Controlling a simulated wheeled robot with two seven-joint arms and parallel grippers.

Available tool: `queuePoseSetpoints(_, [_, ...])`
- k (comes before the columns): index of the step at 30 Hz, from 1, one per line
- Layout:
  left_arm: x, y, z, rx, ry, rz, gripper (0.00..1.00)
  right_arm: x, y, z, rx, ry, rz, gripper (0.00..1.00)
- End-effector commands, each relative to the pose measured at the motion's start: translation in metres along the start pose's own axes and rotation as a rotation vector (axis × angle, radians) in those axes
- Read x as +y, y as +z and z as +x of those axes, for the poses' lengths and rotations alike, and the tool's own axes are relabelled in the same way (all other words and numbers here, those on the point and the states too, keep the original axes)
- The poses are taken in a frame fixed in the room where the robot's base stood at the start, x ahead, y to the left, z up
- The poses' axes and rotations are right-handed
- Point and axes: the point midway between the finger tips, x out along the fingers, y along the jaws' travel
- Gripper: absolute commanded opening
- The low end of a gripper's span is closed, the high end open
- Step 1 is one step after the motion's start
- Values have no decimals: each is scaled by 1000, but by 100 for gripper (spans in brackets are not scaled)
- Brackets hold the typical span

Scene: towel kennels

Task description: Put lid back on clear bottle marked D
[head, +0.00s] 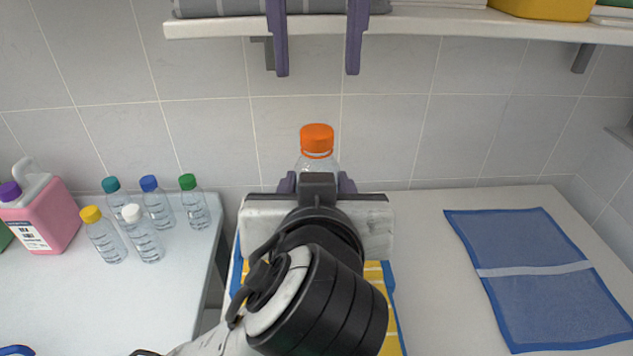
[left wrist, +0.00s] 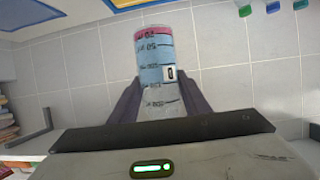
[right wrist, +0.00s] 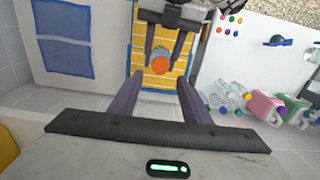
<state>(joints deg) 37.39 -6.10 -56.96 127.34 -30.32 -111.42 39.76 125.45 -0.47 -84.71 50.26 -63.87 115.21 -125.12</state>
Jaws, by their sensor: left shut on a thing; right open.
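A clear bottle (head: 317,164) stands upright with an orange lid (head: 317,139) on its neck; a ring shows below the lid. My left gripper (head: 317,183) is shut around the bottle's body. In the left wrist view the bottle (left wrist: 157,62) appears upside down, with measuring marks and blue and pink bands; its small label is unreadable, and its neck is hidden. My right gripper (head: 315,74) points down from above, open and empty, with its fingertips apart from the lid. In the right wrist view the lid (right wrist: 160,65) lies beyond the open fingers.
A white table at left (head: 90,300) holds several capped bottles (head: 145,240) and a pink jug (head: 45,220). A yellow, blue-edged mat (head: 380,290) lies under my left arm. A blue cloth (head: 540,300) is at right. A wall shelf (head: 450,22) runs behind my right fingers.

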Motion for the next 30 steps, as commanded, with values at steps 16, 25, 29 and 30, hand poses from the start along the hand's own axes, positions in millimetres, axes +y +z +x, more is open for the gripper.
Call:
queuePoseSetpoints(16, [0, 0, 0, 0, 0, 0, 0, 1, 0, 40, -3, -1, 1, 43])
queuePoseSetpoints(25, [0, 0, 0, 0, 0, 0, 0, 0, 0, 76, -3, -3, 3, 43])
queuePoseSetpoints(29, [0, 0, 0, 0, 0, 0, 0, 0, 0, 80, -2, -4, 3, 43])
queuePoseSetpoints(30, [0, 0, 0, 0, 0, 0, 0, 0, 0, 80, -2, -4, 3, 43])
